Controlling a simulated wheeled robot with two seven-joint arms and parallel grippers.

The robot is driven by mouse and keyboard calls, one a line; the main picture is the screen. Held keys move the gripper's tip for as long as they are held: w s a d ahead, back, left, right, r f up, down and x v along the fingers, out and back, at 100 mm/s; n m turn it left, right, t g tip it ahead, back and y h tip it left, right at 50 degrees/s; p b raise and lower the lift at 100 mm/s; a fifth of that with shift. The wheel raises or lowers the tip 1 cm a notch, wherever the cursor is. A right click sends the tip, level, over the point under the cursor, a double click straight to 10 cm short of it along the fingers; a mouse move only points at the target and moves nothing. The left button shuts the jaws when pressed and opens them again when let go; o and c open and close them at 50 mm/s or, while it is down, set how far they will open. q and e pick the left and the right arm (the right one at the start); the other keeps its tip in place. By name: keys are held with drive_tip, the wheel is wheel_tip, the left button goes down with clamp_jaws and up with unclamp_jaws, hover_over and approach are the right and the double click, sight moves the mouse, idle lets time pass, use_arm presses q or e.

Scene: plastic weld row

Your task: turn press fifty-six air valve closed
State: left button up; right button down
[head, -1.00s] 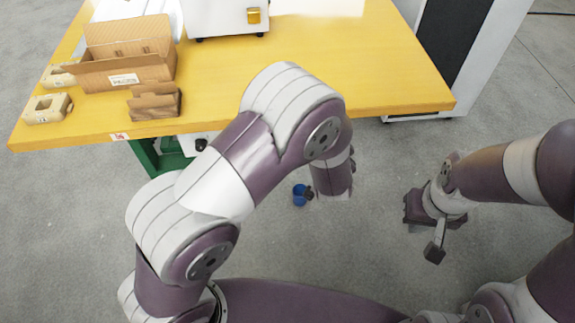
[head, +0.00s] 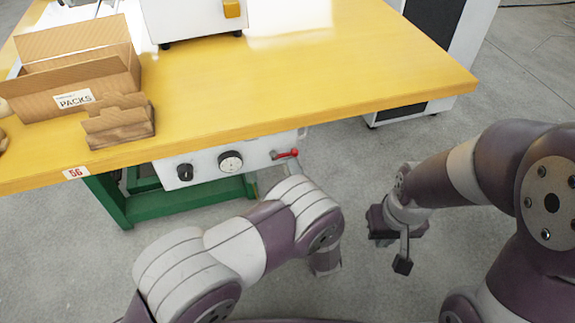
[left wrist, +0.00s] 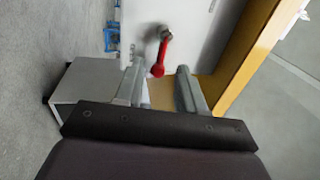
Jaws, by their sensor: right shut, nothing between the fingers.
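The air valve has a red lever (head: 286,154) at the right end of a white panel (head: 208,166) under the yellow table. The lever lies roughly sideways in the head view. In the left wrist view the red lever (left wrist: 162,52) points toward my left gripper (left wrist: 160,72). That gripper is open, its two fingers apart, with the lever's end showing between the fingertips; I cannot tell whether they touch. My right gripper (head: 392,232) is shut, right of and apart from the valve, over the floor.
The panel also carries a black knob (head: 185,172) and a gauge (head: 230,161). A "56" label (head: 76,173) is on the table's front edge (head: 330,122). Cardboard boxes (head: 84,72) and a white machine (head: 190,18) stand on top.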

sight(288, 156)
use_arm(q)
drive_tip(key=shift+x, duration=1.65)
clamp_jaws()
